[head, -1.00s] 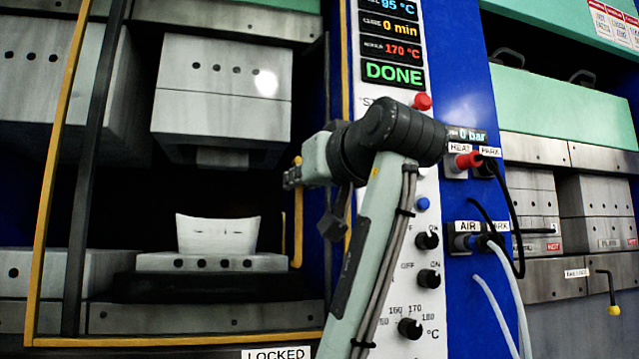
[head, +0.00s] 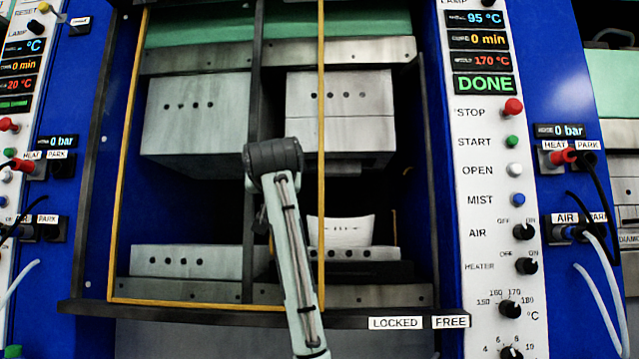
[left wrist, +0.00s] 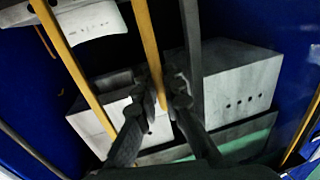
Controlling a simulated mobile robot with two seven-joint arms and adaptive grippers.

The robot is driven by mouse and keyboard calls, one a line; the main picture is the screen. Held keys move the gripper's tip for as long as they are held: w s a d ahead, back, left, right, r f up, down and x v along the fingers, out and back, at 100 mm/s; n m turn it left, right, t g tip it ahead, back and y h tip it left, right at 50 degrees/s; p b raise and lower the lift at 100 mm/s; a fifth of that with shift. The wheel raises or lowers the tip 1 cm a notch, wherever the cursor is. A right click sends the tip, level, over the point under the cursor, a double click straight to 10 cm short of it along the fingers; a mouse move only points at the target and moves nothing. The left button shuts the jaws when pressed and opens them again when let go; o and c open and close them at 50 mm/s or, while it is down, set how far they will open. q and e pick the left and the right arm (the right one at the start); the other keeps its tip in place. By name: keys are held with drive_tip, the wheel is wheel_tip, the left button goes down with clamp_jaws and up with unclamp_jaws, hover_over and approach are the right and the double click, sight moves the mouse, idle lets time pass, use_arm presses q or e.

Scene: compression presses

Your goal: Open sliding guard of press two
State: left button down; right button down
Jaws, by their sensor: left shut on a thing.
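The sliding guard of press two (head: 322,120) is a yellow-edged frame across the left and middle of the press opening. Its right upright also shows in the left wrist view (left wrist: 75,70). My left gripper (left wrist: 166,98) is shut on the guard's yellow handle (left wrist: 150,45), an upright bar between the fingers. In the head view, my left arm's wrist hides the gripper and handle. My right gripper is not in view.
The lower rail (head: 200,312) carries LOCKED (head: 396,323) and FREE (head: 450,322) labels. The control panel (head: 475,250) at right reads DONE. Cables and hoses (head: 600,270) hang on the blue column (head: 560,90) further right.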

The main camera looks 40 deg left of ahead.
use_arm(q)
drive_tip(key=s+a, duration=0.2)
drive_tip(key=a, duration=0.2)
drive_tip(key=s+a, duration=0.3)
drive_tip(key=a, duration=0.1)
drive_tip(key=s+a, duration=0.3)
drive_tip(key=a, duration=0.1)
drive_tip(key=shift+s, duration=0.1)
drive_tip(key=shift+r, duration=0.1)
drive_tip(key=c, duration=1.6)
unclamp_jaws()
approach(207, 192)
drive_tip(key=v, duration=0.5)
drive_tip(key=shift+s+d+r, duration=0.1)
drive_tip(key=shift+s+d, duration=0.15)
drive_tip(key=shift+d, duration=0.05)
